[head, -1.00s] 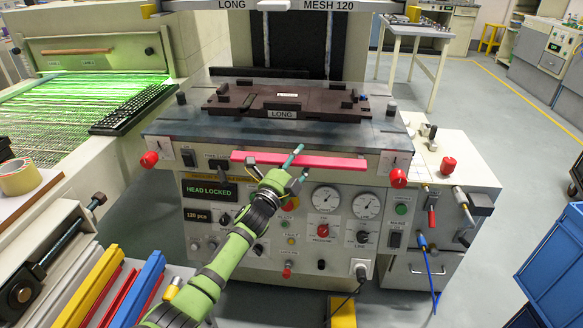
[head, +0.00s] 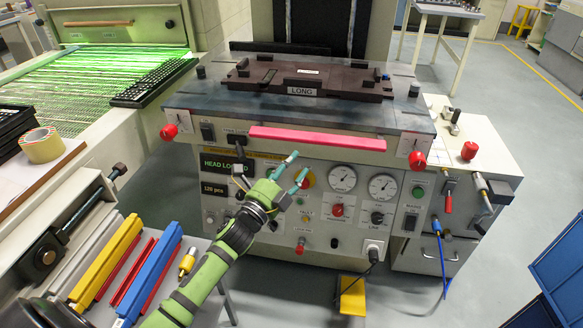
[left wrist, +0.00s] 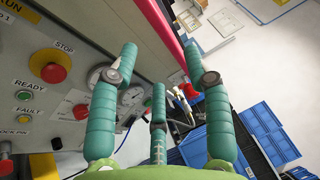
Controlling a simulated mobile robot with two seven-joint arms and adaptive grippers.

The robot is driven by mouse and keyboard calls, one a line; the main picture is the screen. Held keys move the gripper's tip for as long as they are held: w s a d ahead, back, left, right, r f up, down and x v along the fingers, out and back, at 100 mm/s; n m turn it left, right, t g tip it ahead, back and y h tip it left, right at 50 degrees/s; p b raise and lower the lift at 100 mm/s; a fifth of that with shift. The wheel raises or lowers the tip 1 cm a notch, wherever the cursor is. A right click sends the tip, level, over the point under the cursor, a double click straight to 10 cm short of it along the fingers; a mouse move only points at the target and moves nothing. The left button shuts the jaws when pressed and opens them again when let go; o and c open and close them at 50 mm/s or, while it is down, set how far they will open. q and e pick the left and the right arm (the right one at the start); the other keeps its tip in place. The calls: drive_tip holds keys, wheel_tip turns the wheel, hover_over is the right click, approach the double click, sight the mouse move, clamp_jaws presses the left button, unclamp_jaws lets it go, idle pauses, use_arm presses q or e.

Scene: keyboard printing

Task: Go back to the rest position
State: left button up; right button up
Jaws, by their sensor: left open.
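My left gripper (head: 292,171) is open and empty in the head view, in front of the printing machine's control panel (head: 325,230), below the red bar (head: 316,139). Its green arm comes up from the bottom left. In the left wrist view its teal fingers (left wrist: 160,95) are spread with nothing between them. The panel, with a red stop button (left wrist: 49,65) and dials, lies to their left. My right gripper does not show in these views.
A dark fixture marked LONG (head: 303,82) lies on the machine bed. A keyboard (head: 155,82) lies on the green-lit conveyor (head: 60,90) at left. Yellow (head: 106,262) and blue (head: 148,272) bars lie at the lower left. Blue crates (head: 560,260) stand at right.

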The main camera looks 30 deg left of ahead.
use_arm(q)
drive_tip(key=shift+f, duration=0.1)
drive_tip(key=s+f+n+g+y, duration=0.1)
drive_tip(key=s+f+n+g, duration=0.25)
drive_tip(key=f, duration=1.05)
drive_tip(key=s+f+n+g+y, duration=0.1)
drive_tip(key=s+f+n+g, duration=0.3)
drive_tip(key=f, duration=1)
drive_tip(key=s+d+f+n+g, duration=0.35)
drive_tip(key=s+f+n, duration=0.25)
drive_tip(key=s+f, duration=0.75)
drive_tip(key=s+d+f+n+g, duration=0.2)
drive_tip(key=s+f, duration=0.3)
drive_tip(key=s, duration=0.3)
drive_tip(key=s+d+f+n+g, duration=0.1)
drive_tip(key=s+f+n+g, duration=0.1)
drive_tip(key=s+f, duration=0.45)
drive_tip(key=s+r+g+p, duration=0.4)
drive_tip(key=s+r+p, duration=0.7)
drive_tip(key=s, duration=0.5)
drive_tip(key=shift+a+r+p, duration=0.15)
drive_tip(key=shift+a+p, duration=0.15)
drive_tip(key=shift+p, duration=0.8)
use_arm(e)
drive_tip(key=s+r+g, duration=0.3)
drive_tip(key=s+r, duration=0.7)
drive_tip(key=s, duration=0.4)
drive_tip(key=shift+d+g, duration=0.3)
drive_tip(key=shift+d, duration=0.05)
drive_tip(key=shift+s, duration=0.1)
